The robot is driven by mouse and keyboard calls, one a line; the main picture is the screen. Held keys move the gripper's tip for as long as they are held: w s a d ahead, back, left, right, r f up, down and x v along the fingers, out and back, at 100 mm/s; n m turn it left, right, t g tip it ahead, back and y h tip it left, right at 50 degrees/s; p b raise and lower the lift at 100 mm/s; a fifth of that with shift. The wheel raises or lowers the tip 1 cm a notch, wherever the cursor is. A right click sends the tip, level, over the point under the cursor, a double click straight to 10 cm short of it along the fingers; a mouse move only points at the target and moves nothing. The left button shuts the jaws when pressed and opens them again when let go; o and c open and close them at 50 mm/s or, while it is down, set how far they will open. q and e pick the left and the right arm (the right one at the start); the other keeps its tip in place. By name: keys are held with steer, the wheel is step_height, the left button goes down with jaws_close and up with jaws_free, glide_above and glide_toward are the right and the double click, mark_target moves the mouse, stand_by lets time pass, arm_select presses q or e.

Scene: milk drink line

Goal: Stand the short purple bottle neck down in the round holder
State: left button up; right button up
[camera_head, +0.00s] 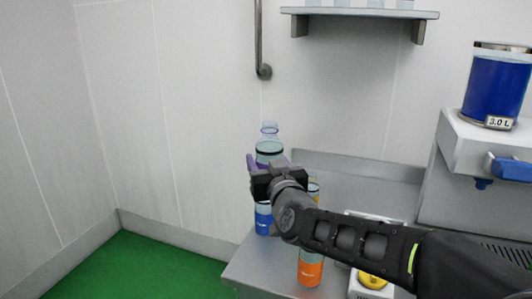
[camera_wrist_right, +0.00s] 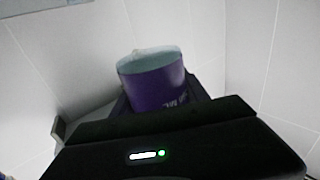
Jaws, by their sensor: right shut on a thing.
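The purple-labelled bottle (camera_wrist_right: 155,88) is held in my right gripper (camera_head: 268,172). In the right wrist view its purple label and a pale bluish end rise beyond the dark gripper body, slightly tilted. In the head view the gripper covers most of it. I cannot make out the round holder. My left gripper is not in view.
A blue-labelled bottle (camera_head: 263,218) and an orange-labelled bottle (camera_head: 311,268) stand on the grey counter (camera_head: 252,272). A white device with a yellow part (camera_head: 372,279) is near the front. A blue 3.0 L tank (camera_head: 497,85) stands right. A shelf (camera_head: 360,14) hangs above.

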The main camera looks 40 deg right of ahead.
mark_target(261, 163)
steer(key=s+a+p, duration=0.1)
steer(key=s, duration=0.1)
steer(key=s+a+r+p, duration=0.1)
steer(key=s+a, duration=0.1)
steer(key=s+a+r+p, duration=0.1)
steer(key=s, duration=0.1)
steer(key=shift+a+r, duration=0.25)
steer(key=shift+a, duration=0.05)
steer(key=shift+s+a+f, duration=0.1)
steer(key=shift+s, duration=0.15)
steer(key=shift+p, duration=0.3)
steer(key=shift+n, duration=0.7)
steer(key=shift+n+p, duration=0.35)
steer(key=shift+n, duration=0.55)
steer(key=n, duration=0.2)
steer(key=shift+n, duration=0.4)
